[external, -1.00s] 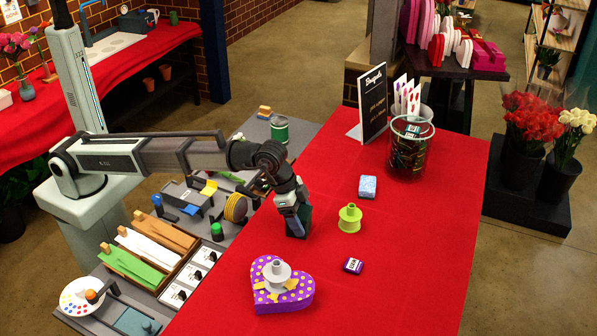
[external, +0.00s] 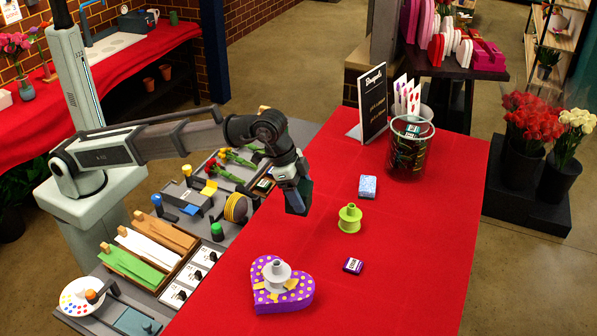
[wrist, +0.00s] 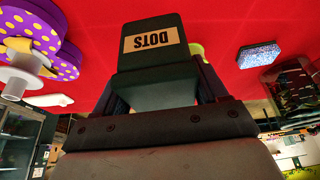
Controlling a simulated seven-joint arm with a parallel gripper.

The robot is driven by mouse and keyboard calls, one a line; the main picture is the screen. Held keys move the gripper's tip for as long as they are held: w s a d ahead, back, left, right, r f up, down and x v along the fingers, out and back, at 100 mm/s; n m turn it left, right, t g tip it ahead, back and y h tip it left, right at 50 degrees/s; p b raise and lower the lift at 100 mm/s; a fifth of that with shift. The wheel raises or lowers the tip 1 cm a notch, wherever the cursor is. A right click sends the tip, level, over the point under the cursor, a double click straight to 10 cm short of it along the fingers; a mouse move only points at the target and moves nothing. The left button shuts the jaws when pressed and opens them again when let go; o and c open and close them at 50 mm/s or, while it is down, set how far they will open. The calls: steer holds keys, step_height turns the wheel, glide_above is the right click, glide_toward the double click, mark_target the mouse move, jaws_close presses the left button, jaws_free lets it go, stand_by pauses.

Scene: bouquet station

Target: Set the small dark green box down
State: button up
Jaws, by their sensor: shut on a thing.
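The small dark green box (wrist: 155,62) fills the middle of the wrist view, with a pale label reading DOTS that appears upside down. My gripper (external: 297,190) is shut on it; a finger shows on each side of the box in the wrist view. In the external view the dark green box (external: 298,200) hangs below my gripper, mostly hidden by it. It is over the left part of the red table (external: 400,260) and seems held above the cloth.
The right front cloth is clear.

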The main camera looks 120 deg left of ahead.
steer(key=shift+a+r, duration=0.25)
steer(key=shift+r, duration=0.25)
steer(key=s+a+n+y, duration=0.2)
steer(key=a+n, duration=0.3)
steer(key=a, duration=2.6)
steer(key=shift+w+a+f+n+g+y, duration=0.1)
steer(key=shift+w+a+f+n+g, duration=0.2)
steer(key=shift+f, duration=1.25)
steer(key=shift+w+f+n+g+y, duration=0.1)
steer(key=shift+w+f+n, duration=0.3)
steer(key=shift+f, duration=1.15)
steer(key=shift+w+a+f+n+g+y, duration=0.15)
steer(key=shift+f+n, duration=0.25)
steer(key=shift+f, duration=1.15)
steer(key=shift+f, duration=0.15)
steer(key=o, duration=1.1)
